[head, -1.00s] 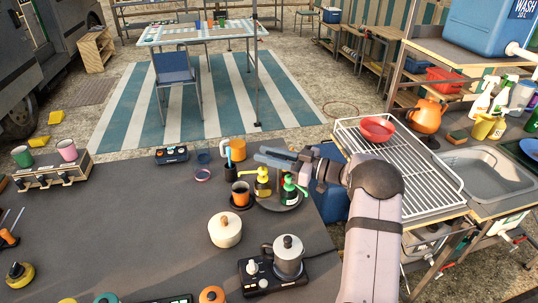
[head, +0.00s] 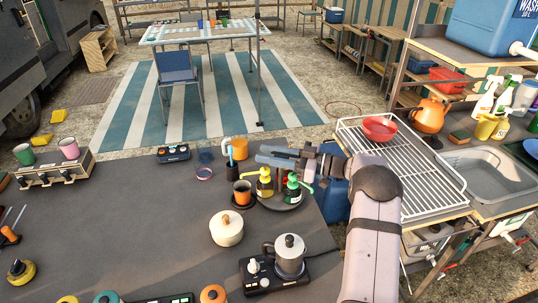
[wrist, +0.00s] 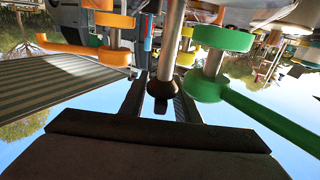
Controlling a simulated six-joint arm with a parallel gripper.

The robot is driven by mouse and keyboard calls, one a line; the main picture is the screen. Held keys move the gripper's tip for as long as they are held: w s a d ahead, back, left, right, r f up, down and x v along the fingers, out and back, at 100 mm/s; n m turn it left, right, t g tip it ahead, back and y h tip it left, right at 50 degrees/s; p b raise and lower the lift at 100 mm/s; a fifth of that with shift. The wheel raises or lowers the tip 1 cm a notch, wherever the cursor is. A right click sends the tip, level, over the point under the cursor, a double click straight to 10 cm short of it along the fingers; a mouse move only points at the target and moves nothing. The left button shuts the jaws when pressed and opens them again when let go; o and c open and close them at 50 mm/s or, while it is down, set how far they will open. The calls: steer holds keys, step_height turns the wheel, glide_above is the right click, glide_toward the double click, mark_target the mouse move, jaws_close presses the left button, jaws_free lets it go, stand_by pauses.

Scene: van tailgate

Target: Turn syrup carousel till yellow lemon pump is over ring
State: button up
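The round dark carousel (head: 283,206) stands near the table's right edge. It carries a yellow pump bottle (head: 264,188) at its left and a green pump bottle (head: 292,194) at its right. The yellow spout points left. My gripper (head: 262,155) is just behind the bottles. In the wrist view its two fingers (wrist: 161,104) are apart, with a dark-knobbed post (wrist: 163,83) showing between them. Contact cannot be told. The green pump (wrist: 210,86) is close at the right.
A cream lidded pot (head: 227,230) and a moka pot (head: 289,253) stand in front of the carousel. An orange mug (head: 236,147) and a blue-handled holder (head: 231,165) are to its left. A wire rack (head: 410,165) lies to the right. The table's left middle is clear.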

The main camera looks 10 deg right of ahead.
steer(key=shift+b+v, duration=0.95)
steer(key=shift+v, duration=2.75)
steer(key=shift+r, duration=0.1)
steer(key=shift+w, duration=0.1)
steer(key=w+d+r+m+t+h+p, duration=0.1)
steer(key=w+r+m+t+h+p, duration=0.25)
steer(key=r+h+p, duration=0.3)
steer(key=w+r+m+t+h+p, duration=0.2)
steer(key=w+r+m+h+p, duration=0.2)
steer(key=r+m+h+p, duration=0.25)
steer(key=s+a+g+h+p, duration=0.1)
steer(key=s+a+g+p, duration=0.2)
steer(key=s, duration=1)
steer(key=s+a+m+g+h+p, duration=0.1)
steer(key=s+g+p, duration=0.5)
steer(key=s, duration=0.8)
steer(key=s+a+m+g+p, duration=0.1)
steer(key=s+a+g+p, duration=0.3)
steer(key=s, duration=1)
steer(key=shift+a+f+g+h, duration=0.3)
steer(key=shift+a+g+h, duration=0.1)
steer(key=shift+g, duration=0.25)
